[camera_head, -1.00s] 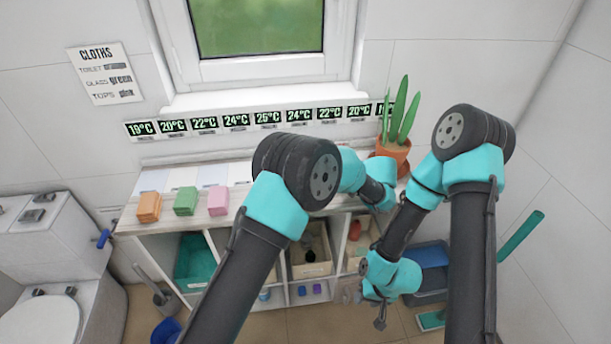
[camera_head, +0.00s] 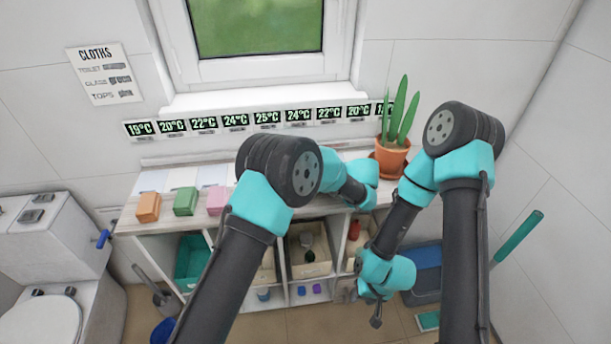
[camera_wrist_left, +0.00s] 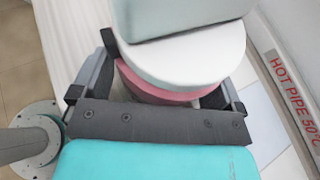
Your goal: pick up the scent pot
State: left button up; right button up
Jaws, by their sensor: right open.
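A round pot with a pink body and a broad white top (camera_wrist_left: 185,58), likely the scent pot, lies between the two fingers of my left gripper (camera_wrist_left: 165,82) in the left wrist view. A pale grey-green block-like thing (camera_wrist_left: 180,15) covers part of its top. The fingers are wide apart on either side of the pot; whether they touch it I cannot tell. In the head view I cannot make out the pot, and my left gripper's fingertips are not clear. My right gripper (camera_head: 374,308) is open and empty, pointing down in front of the shelf unit.
The shelf unit (camera_head: 150,222) stands under the window, with open compartments holding boxes. Orange (camera_head: 148,206), green (camera_head: 186,201) and pink (camera_head: 217,199) stacks lie on its top left. A potted plant (camera_head: 391,157) stands at its right end. A blue bin (camera_head: 425,265) stands lower right.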

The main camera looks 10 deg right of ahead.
pick_arm(q)
jog(key=c, duration=1)
jog(key=shift+o, duration=0.2)
jog(key=shift+r, duration=0.15)
notch_tip(320, 180, up, 10)
jog(key=shift+f, duration=0.15)
